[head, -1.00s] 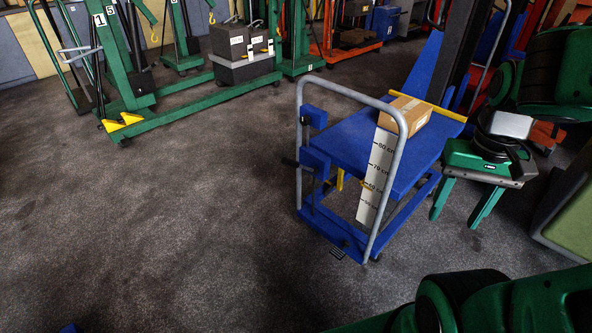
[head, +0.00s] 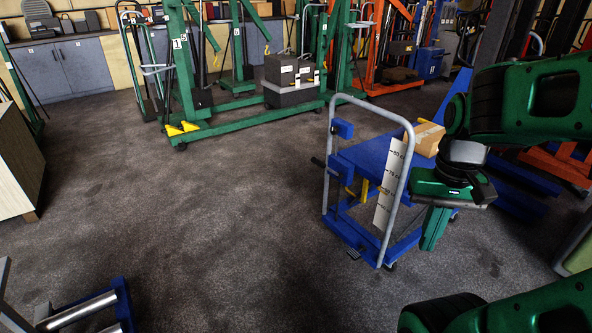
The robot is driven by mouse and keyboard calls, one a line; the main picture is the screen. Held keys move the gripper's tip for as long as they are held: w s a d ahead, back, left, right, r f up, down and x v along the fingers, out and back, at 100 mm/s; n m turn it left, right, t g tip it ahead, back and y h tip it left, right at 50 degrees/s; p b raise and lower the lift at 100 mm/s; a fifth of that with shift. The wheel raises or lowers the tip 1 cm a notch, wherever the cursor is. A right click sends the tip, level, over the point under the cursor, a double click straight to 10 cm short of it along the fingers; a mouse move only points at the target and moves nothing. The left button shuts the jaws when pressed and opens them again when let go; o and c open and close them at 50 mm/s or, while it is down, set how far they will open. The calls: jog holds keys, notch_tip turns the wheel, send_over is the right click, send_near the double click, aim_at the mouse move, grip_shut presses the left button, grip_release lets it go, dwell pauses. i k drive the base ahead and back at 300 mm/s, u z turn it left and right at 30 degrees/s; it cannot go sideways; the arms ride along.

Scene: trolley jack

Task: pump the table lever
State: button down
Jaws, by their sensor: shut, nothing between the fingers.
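A blue lift table (head: 370,158) on wheels stands right of centre, with a grey tubular push handle (head: 365,103) and a white cm scale (head: 390,190). A black bar-like lever (head: 318,162) sticks out on its left side. A small black pedal (head: 354,253) sits low at the base's front. I cannot tell which of the two is the table lever. A cardboard box (head: 427,138) lies on the tabletop. My gripper (head: 432,246) is shut and empty, pointing down. In the picture it covers part of the table's right side; I cannot tell whether they touch.
A blue frame with rollers (head: 85,308) is at the bottom left, a wooden cabinet (head: 18,155) at the left. The floor left of the table is clear.

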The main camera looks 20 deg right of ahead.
aim_at(314, 160)
jog(key=u, duration=0.3)
jog(key=k, duration=0.7)
jog(key=u, duration=0.2)
jog(key=i, duration=0.5)
jog(key=z, duration=0.6)
jog(key=i, duration=1.8)
jog(key=z, duration=0.1)
